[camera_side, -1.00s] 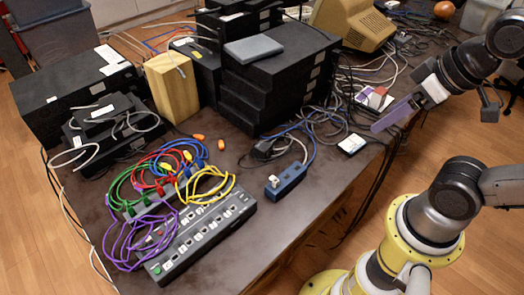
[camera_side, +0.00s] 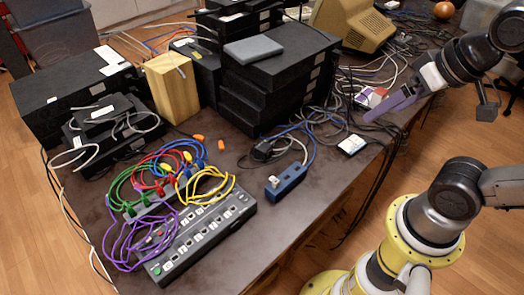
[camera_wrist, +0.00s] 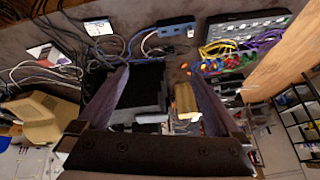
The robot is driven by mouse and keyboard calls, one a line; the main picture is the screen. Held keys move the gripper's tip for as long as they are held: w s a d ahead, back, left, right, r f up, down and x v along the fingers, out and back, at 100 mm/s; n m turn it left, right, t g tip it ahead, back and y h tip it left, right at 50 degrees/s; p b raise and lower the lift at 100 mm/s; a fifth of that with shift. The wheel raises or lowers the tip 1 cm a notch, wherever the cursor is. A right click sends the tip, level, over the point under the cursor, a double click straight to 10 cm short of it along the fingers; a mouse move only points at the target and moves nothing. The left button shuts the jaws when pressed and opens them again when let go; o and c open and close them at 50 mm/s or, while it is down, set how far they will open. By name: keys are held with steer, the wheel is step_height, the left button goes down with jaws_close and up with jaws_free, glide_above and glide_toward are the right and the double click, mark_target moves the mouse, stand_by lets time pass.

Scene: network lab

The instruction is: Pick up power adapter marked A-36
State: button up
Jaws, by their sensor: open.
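No marking A-36 is legible in either view, so I cannot tell which item bears it. A small dark box with a white label (camera_side: 351,144) lies near the table's right edge; it also shows at the upper left of the wrist view (camera_wrist: 98,27). A black adapter-like block (camera_side: 262,151) sits among cables left of it. My gripper (camera_side: 370,119) hangs over the right edge area, above and right of the labelled box, apart from it. In the wrist view, its two purple-grey fingers (camera_wrist: 158,68) are spread with nothing held between them.
A black switch (camera_side: 205,235) with coloured cables is at front left. Stacked black boxes (camera_side: 265,85) rise behind. Loose cables and a beige monitor (camera_side: 352,25) crowd the back right. The table's front right is bare.

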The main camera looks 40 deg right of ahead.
steer(key=w+r+m, duration=0.3)
steer(key=w, duration=0.1)
steer(key=m+g, duration=0.5)
steer(key=m, duration=0.5)
glide_above(261, 145)
step_height(261, 145, down, 14)
steer(key=r, duration=0.1)
steer(key=shift+g, duration=0.5)
steer(key=f, duration=1.4)
steer(key=shift+a+f, duration=0.2)
steer(key=shift+f, duration=0.1)
steer(key=shift+d+f, duration=0.15)
steer(key=shift+f, duration=1.45)
steer(key=shift+d+f, duration=0.15)
steer(key=shift+f, duration=1.45)
steer(key=shift+c, duration=0.3)
steer(key=shift+r, duration=0.1)
steer(key=c, duration=1.5)
